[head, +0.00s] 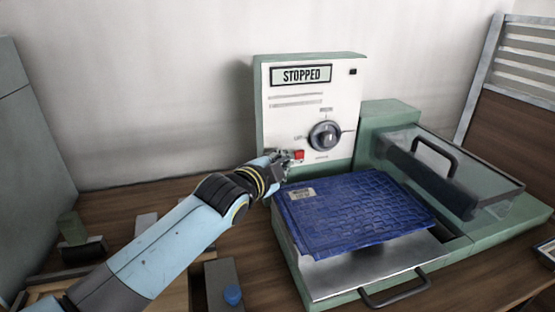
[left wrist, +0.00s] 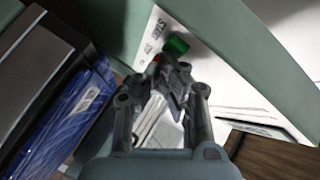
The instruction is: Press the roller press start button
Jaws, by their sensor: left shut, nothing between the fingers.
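The roller press control panel (head: 290,115) stands upright, with a display (head: 301,75) reading STOPPED. In the left wrist view the green start button (left wrist: 176,45) sticks out of the white panel, near a START label. In the head view the start button is hidden, apparently behind my gripper. A red button (head: 299,154) shows just right of my left gripper (head: 285,159). My left gripper (left wrist: 172,68) is shut and empty, its tips close to the green button. I cannot tell whether they touch it. My right gripper is not in view.
A dial (head: 325,136) sits on the panel above the red button. A blue textured panel (head: 350,205) lies on the press bed in front. A clear cover with a black handle (head: 435,155) is at the right.

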